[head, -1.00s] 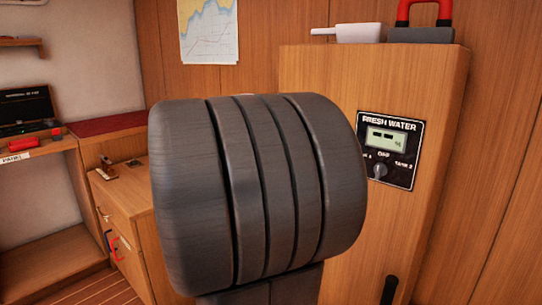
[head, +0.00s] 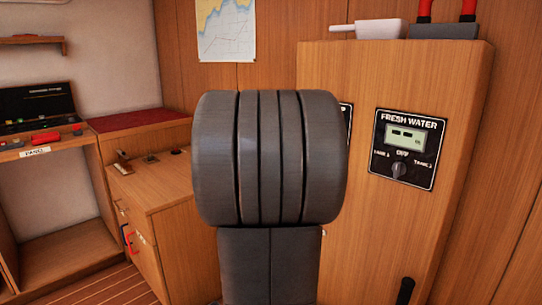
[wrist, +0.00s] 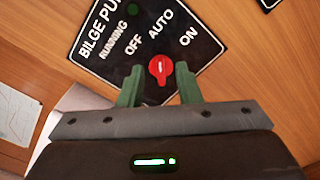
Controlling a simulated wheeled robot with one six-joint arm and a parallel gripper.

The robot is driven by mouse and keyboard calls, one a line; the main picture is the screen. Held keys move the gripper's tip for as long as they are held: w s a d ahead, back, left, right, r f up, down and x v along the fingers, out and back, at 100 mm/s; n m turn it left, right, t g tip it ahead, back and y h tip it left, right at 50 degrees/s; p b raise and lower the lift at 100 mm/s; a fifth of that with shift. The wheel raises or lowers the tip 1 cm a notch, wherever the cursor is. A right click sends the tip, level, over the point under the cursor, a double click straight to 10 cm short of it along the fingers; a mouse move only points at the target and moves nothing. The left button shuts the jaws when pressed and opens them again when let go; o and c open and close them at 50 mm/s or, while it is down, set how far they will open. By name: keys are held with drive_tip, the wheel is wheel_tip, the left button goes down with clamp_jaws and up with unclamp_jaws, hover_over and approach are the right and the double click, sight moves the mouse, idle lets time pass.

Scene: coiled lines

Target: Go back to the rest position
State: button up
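My gripper (wrist: 158,84) shows in the wrist view with its two green fingers apart and nothing held between them. A red knob (wrist: 161,71) on the black bilge pump panel (wrist: 112,52) appears just beyond the fingertips. Its white mark lines up roughly with AUTO; I cannot tell whether the fingers touch it. In the head view my dark grey arm fills the middle and hides the gripper and most of that panel; only a black sliver shows beside the arm.
The wooden cabinet (head: 455,105) carries the FRESH WATER panel (head: 407,150) right of my arm. A white-handled item (head: 382,29) and a grey block with a red loop (head: 443,31) stand on top. A lower drawer cabinet (head: 150,185) and open shelf (head: 70,235) are at left.

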drive_tip(key=shift+x, duration=1.55)
drive_tip(key=p+v, duration=0.1)
drive_tip(key=v, duration=1.3)
drive_tip(key=b+x, duration=0.1)
drive_tip(key=x, duration=1.3)
drive_tip(key=s+a+n+p, duration=0.5)
drive_tip(key=n+p, duration=0.4)
drive_tip(key=p, duration=0.8)
drive_tip(key=shift+a+r+p, duration=0.3)
drive_tip(key=shift+a, duration=0.55)
